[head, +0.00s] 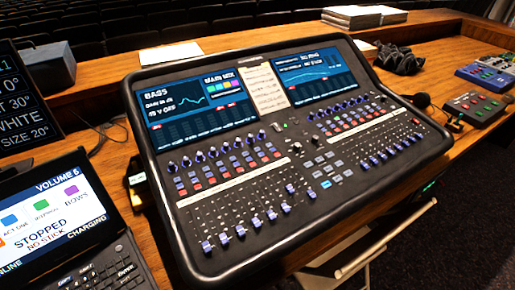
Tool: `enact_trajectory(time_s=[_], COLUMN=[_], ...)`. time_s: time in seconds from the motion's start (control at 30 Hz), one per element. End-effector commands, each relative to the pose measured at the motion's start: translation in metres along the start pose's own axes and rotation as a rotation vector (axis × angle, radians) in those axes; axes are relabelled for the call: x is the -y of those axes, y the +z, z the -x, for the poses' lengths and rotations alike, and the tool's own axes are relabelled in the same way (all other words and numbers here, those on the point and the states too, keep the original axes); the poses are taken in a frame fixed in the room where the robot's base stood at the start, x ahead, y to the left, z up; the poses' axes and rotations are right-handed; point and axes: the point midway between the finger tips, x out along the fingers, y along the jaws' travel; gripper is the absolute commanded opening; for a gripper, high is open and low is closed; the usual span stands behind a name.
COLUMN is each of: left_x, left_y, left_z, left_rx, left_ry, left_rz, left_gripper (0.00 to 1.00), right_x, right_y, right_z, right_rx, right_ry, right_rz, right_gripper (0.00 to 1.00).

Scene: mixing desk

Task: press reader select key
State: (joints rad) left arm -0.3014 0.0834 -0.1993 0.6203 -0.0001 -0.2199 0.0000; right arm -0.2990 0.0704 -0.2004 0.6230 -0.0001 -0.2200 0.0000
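A dark device with a lit screen (58,222) stands at the lower left, cut off by the picture edge. Its screen reads "VOLUME 6", "STOPPED", "NO STICK" and "CHARGING", with coloured tiles. A dark keypad (106,274) lies below the screen, partly cut off; one key label looks like "ENTER". I cannot tell which key is the reader select key, as most labels are too small to read. Neither of my grippers is in view.
A large mixing desk (262,130) with two screens, faders and knobs fills the middle. A dark text display (22,105) and a grey box (50,64) stand at left. Small control boxes (476,106) sit at right. Bare wood (110,165) shows between device and desk.

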Motion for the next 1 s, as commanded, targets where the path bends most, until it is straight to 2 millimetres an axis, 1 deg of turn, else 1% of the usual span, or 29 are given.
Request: enact_trajectory(time_s=[0.53, 1.0], left_x=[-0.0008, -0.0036], left_y=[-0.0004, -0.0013], left_z=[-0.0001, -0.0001], left_rx=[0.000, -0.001], left_ry=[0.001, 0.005], left_rz=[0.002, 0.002], left_gripper=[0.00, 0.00], right_x=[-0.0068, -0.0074], right_y=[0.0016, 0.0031], right_z=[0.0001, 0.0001], right_rx=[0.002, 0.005], right_ry=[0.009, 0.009], right_rz=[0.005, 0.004], right_gripper=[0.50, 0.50])
